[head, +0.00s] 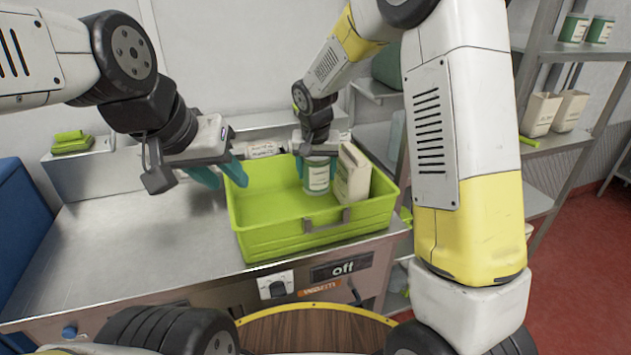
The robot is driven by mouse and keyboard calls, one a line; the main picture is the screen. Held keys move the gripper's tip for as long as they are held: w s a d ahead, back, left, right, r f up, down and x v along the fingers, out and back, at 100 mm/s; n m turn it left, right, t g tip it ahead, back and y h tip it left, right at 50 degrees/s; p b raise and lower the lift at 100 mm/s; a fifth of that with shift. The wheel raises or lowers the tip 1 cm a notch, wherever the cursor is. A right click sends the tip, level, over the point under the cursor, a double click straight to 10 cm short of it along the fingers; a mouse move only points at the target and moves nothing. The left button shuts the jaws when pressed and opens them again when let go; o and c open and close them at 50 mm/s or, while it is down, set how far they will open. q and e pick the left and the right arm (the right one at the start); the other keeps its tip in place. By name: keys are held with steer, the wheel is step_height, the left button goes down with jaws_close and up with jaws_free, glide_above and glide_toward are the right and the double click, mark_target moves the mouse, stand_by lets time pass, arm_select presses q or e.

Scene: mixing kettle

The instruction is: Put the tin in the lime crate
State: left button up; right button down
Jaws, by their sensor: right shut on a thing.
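The lime crate (275,240) stands on the steel counter in the middle of the head view. The tin (318,180), pale with a green band and a label, is inside the crate's outline, left of a cream carton. My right gripper (317,164) reaches down from above and is shut on the tin's upper part. The tin is upright; I cannot tell whether its base touches the crate floor. My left gripper (222,178) is at the crate's left rear corner, with its teal fingers apart and nothing between them.
The cream carton (353,176) stands inside the crate at the right. The left part of the steel counter (130,235) is clear. A green item (72,142) sits on the rear ledge. Shelves at the right hold tins (573,28) and cartons (541,113).

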mark_target(316, 160)
steer(key=shift+f, duration=3.35)
steer(key=shift+c, duration=1.4)
jaws_free()
steer(key=shift+f, duration=0.15)
steer(key=v, duration=1.2)
steer(key=s+d+r+y, duration=0.1)
steer(key=s+d+r, duration=0.7)
steer(key=s+r, duration=0.1)
steer(key=s+d+r+t, duration=0.1)
steer(key=s+d, duration=0.1)
steer(key=s, duration=0.5)
steer(key=s+d+r+n+t+y, duration=0.1)
steer(key=s+d, duration=0.2)
steer(key=s, duration=0.5)
steer(key=shift+d+r+t, duration=0.25)
steer(key=shift+r+t, duration=0.1)
steer(key=shift+t, duration=0.05)
